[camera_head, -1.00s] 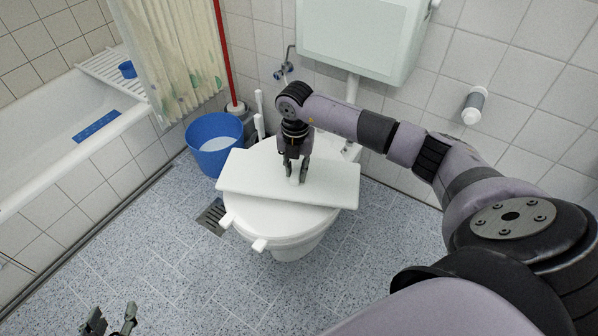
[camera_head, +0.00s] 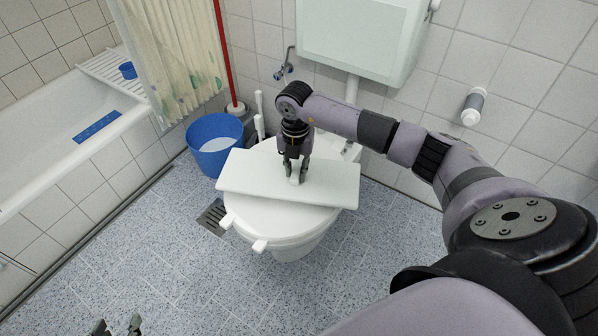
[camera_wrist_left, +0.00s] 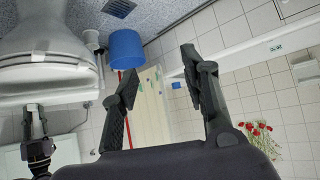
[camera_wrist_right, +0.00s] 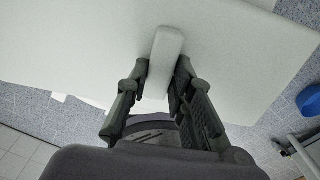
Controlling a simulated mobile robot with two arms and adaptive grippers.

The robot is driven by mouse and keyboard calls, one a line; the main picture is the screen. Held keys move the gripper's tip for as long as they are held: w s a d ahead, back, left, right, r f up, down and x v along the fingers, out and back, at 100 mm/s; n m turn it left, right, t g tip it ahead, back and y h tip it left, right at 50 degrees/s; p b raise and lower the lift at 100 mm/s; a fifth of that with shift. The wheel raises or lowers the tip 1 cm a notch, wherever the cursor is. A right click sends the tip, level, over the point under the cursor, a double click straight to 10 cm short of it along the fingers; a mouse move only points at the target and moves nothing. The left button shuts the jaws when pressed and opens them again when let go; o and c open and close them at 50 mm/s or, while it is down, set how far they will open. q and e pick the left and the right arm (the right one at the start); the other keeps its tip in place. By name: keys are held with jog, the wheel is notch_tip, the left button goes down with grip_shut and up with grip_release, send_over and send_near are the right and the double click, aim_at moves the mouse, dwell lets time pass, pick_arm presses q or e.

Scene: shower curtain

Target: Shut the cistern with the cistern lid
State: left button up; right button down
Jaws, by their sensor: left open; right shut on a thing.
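The cistern lid (camera_head: 250,188) is a flat pale rectangular board with a small raised handle (camera_wrist_right: 163,62) in its middle. It lies on or just above the closed toilet seat; I cannot tell if it touches. My right gripper (camera_head: 296,178) points down and is shut on the handle, and the right wrist view shows its fingers (camera_wrist_right: 160,95) on either side of it. The cistern (camera_head: 355,40) is a pale green-white box on the back wall, its top cut off by the head view. My left gripper (camera_wrist_left: 165,75) is open and empty; its fingertips just show at the head view's bottom edge (camera_head: 118,328).
A toilet (camera_head: 290,232) stands below the cistern. A blue bucket (camera_head: 215,160), a red pole (camera_head: 224,60) and a white brush (camera_head: 259,115) are left of it. A bathtub (camera_head: 60,140) with a curtain (camera_head: 170,55) is at left. The front floor is clear.

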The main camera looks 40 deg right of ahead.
aim_at(296, 172)
pick_arm(q)
jog(key=shift+s+a+f+g, duration=0.25)
jog(key=shift+s+f+g, duration=0.15)
jog(key=shift+s+g, duration=0.15)
pick_arm(e)
jog(key=shift+r, duration=0.25)
pick_arm(q)
jog(key=shift+s+a+f, duration=0.1)
jog(key=shift+s+f, duration=0.05)
jog(key=shift+s, duration=0.15)
jog(key=shift+s+a+f+g+p, duration=0.25)
jog(key=shift+s+f+g+p, duration=0.15)
jog(key=shift+s, duration=0.25)
pick_arm(e)
jog(key=shift+r, duration=0.2)
pick_arm(q)
jog(key=shift+a+y, duration=0.1)
jog(key=shift+y, duration=0.2)
